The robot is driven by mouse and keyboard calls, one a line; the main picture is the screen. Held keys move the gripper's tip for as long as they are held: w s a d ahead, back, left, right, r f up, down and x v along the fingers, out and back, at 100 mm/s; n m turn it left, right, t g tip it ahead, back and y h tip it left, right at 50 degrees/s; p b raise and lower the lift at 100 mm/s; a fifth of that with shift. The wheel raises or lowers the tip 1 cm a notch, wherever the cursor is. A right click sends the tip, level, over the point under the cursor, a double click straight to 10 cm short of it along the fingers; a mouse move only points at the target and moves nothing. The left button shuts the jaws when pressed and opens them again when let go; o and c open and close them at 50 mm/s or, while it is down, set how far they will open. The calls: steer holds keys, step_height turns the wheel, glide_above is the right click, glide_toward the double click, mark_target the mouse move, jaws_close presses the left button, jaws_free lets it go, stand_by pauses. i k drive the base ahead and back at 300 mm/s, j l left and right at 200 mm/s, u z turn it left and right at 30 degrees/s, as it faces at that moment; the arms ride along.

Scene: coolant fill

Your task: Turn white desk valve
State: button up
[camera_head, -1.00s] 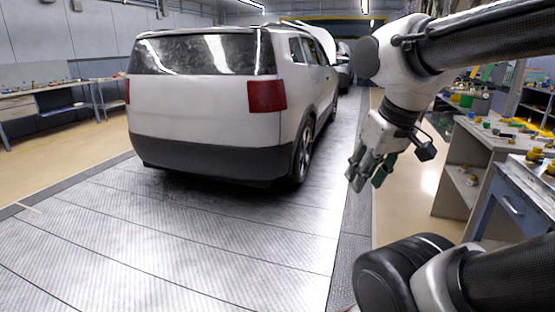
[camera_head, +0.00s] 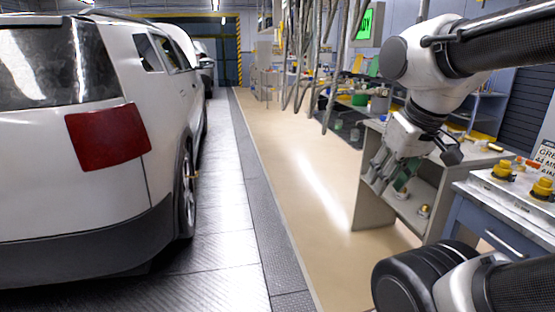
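My gripper (camera_head: 382,182) hangs from my arm at the right of the picture, pointing down. Its fingers overlap the workbench behind it, and I cannot make out whether they are apart or together. Nothing shows held in it. At the right edge stands a blue desk (camera_head: 484,222) with a light top. Yellow-capped fittings (camera_head: 502,170) stand on a white base on this desk. I cannot tell whether a white desk valve is among them.
A white car (camera_head: 75,165) fills the left. An open tan floor strip (camera_head: 300,175) runs ahead between the car and the benches. A workbench with shelves (camera_head: 362,205) stands behind my gripper. Hoses (camera_head: 331,75) hang from above. A green screen (camera_head: 367,22) is at the back.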

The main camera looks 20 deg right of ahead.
mark_target(486, 143)
steer(key=i+z, duration=0.35)
steer(key=i+j+z, duration=0.1)
steer(key=i+z, duration=0.25)
steer(key=i+j+z, duration=0.35)
steer(key=i+z, duration=0.3)
steer(key=z, duration=0.15)
steer(key=i+j+z, duration=0.2)
steer(key=z, duration=0.3)
steer(key=i+j+z, duration=0.3)
steer(key=z, duration=0.15)
steer(key=i+j+z, duration=0.3)
steer(key=z, duration=0.2)
steer(key=i+j+z, duration=0.1)
steer(key=j+z, duration=0.25)
steer(key=j, duration=0.5)
steer(key=j+z, duration=0.35)
steer(key=j, duration=0.5)
steer(key=i+j+u, duration=0.2)
steer(key=j+u, duration=0.3)
steer(key=l, duration=0.1)
